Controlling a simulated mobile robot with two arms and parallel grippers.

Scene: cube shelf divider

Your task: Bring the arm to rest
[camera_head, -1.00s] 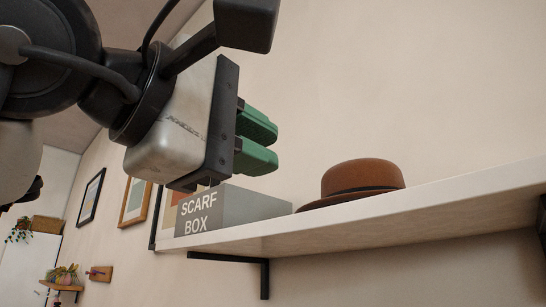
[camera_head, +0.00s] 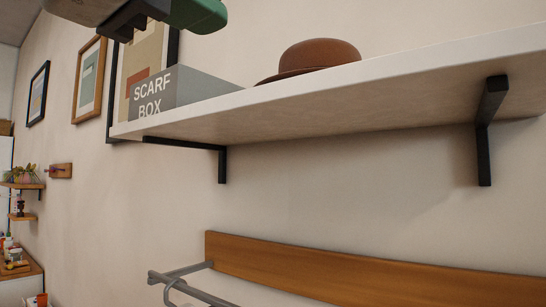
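My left gripper (camera_head: 198,14) shows only in part at the top edge of the head view, cut off by the frame. One green finger and some dark and grey gripper body are visible, above the scarf box. I see nothing held in the visible part, and whether the fingers are apart is hidden. My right gripper is out of view.
A white wall shelf (camera_head: 330,97) on black brackets carries a grey scarf box (camera_head: 190,88) and a brown hat (camera_head: 312,57). Below it are a wooden board (camera_head: 370,275) and a grey metal rail (camera_head: 182,272). Framed pictures hang at left.

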